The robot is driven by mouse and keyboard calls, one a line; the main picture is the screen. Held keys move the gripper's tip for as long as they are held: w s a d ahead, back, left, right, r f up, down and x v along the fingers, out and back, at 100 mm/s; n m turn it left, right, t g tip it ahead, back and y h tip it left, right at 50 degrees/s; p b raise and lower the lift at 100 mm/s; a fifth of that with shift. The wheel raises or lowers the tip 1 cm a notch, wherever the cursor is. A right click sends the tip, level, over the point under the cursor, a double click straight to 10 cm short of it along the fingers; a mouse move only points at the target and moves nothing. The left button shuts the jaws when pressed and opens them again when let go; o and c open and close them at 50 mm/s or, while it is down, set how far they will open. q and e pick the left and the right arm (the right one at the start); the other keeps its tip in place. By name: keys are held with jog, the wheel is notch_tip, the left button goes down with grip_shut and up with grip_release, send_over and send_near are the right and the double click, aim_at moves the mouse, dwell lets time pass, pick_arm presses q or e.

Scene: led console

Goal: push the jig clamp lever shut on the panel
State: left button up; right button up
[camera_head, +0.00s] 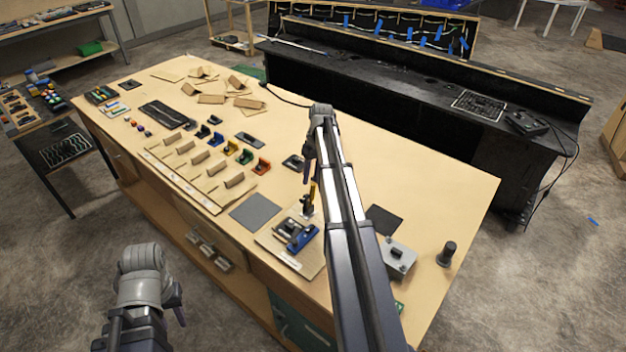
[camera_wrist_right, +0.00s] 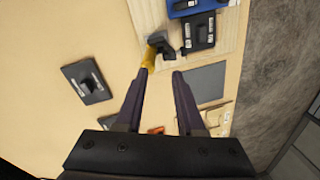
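The jig is a pale wooden board (camera_head: 277,247) at the table's front edge, also in the right wrist view (camera_wrist_right: 147,14). On it sit a blue block (camera_head: 303,241) and a dark panel piece (camera_wrist_right: 199,31). The clamp lever has a yellow handle (camera_wrist_right: 148,59) on a black base (camera_wrist_right: 161,43); in the head view it stands upright (camera_head: 309,201). My right gripper (camera_wrist_right: 160,72) is open, just above the lever. One fingertip overlaps the yellow handle's end; I cannot tell whether they touch. My left gripper (camera_head: 176,302) hangs off the table's front, its fingers mostly hidden.
A grey mat (camera_head: 255,212) lies left of the jig. A grey box (camera_head: 397,258) and a black knob (camera_head: 447,253) stand to its right. Coloured clips and wooden blocks fill the left. The table's right rear (camera_head: 440,190) is clear.

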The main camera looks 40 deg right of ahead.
aim_at(314, 184)
jog(key=shift+d+r, duration=0.2)
jog(key=shift+d, duration=0.35)
jog(key=shift+d+r, duration=0.2)
jog(key=shift+d, duration=0.3)
jog(key=f+b, duration=0.2)
jog(key=a+f+b, duration=0.1)
jog(key=f+b, duration=0.4)
jog(key=f, duration=0.1)
jog(key=shift+a+b, duration=0.25)
jog(key=shift+b, duration=0.05)
jog(key=shift+r, duration=0.1)
grip_shut()
dwell(0.4)
